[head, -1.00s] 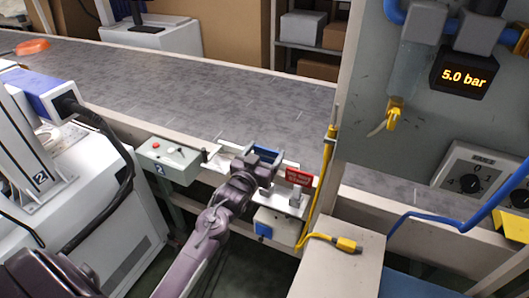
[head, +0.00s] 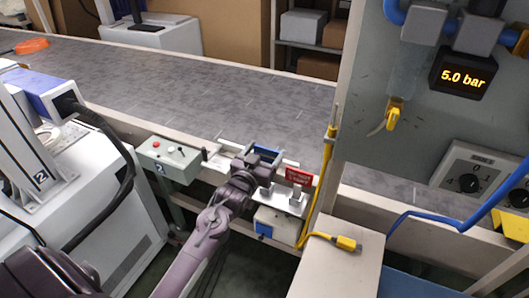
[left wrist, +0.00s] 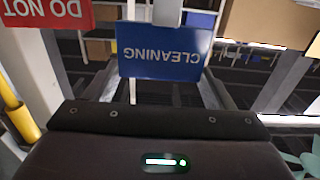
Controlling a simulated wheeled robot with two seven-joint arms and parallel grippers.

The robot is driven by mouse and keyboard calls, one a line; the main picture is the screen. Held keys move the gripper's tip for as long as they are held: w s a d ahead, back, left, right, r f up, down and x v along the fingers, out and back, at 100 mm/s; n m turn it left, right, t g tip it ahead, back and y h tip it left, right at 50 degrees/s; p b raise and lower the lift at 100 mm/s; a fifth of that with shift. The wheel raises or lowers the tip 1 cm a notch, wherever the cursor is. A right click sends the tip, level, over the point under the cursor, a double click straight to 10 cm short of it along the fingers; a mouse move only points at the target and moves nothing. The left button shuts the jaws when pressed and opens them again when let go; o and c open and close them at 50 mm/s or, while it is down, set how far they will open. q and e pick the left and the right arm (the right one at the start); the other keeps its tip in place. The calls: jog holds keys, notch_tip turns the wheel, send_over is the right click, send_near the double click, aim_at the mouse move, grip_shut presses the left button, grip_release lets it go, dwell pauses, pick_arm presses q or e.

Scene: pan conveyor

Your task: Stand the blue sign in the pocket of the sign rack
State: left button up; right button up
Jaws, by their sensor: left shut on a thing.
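The blue sign (head: 267,152) is in my left gripper (head: 262,168), above the near edge of the conveyor. In the left wrist view the blue sign (left wrist: 165,58) shows the word CLEANING upside down, with a grey piece at its top edge in the picture. My left gripper is shut on it; the fingers are partly hidden. The sign rack (head: 290,201) is a pale metal shelf on the conveyor's side, just right of the gripper. A red sign (head: 299,176) stands on it. The empty pocket cannot be made out clearly. My right gripper is not in view.
A grey-green button box (head: 168,160) is left of the gripper. A white box (head: 277,224) hangs below.

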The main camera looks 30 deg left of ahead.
pick_arm(q)
jog(key=shift+f+b, duration=0.45)
jog(key=shift+f, duration=0.3)
jog(key=shift+f+b, duration=0.95)
jog(key=shift+f, duration=0.6)
jog(key=o, duration=1.3)
jog(key=shift+r, duration=0.1)
jog(key=shift+s+d+b, duration=0.15)
jog(key=shift+s+b, duration=0.1)
jog(key=shift+s, duration=1.75)
jog(key=shift+s+d+b, duration=0.1)
jog(key=shift+s+b, duration=0.15)
jog(key=shift+s, duration=1.7)
